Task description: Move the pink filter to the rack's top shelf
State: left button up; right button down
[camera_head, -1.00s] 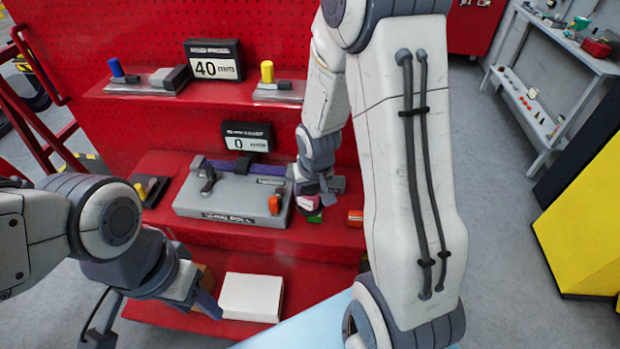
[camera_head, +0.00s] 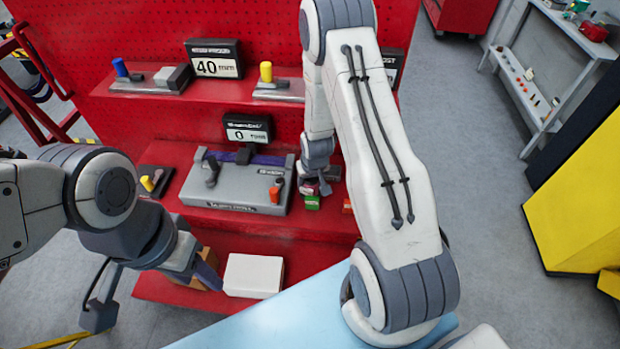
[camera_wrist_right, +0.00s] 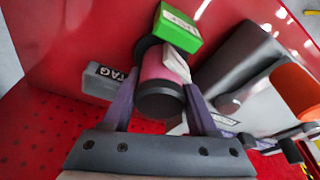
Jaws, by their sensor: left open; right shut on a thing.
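The pink filter (camera_wrist_right: 154,66), with dark end caps and a pale label, is between the purple fingers of my right gripper (camera_wrist_right: 160,98) in the right wrist view. My right gripper (camera_head: 318,186) is shut on it, at the right end of the red rack's middle shelf in the head view. Whether the filter touches the shelf is unclear. The rack's top shelf (camera_head: 222,96) is above and to the left and carries devices with blue and yellow knobs. My left gripper (camera_head: 205,273) is open in front of the lower shelf, partly hidden by its own wrist.
A green box (camera_head: 312,203) lies beside the filter, with an orange item (camera_head: 347,206) to its right. A grey valve device (camera_head: 235,185) fills the middle shelf to the left. A white box (camera_head: 253,275) sits on the lower shelf.

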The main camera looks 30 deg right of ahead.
jog(key=shift+f, duration=0.1)
jog(key=shift+f, duration=0.1)
jog(key=c, duration=0.6)
grip_release()
jog(key=shift+f+b, duration=0.1)
jog(key=shift+b, duration=0.2)
jog(key=o, duration=0.4)
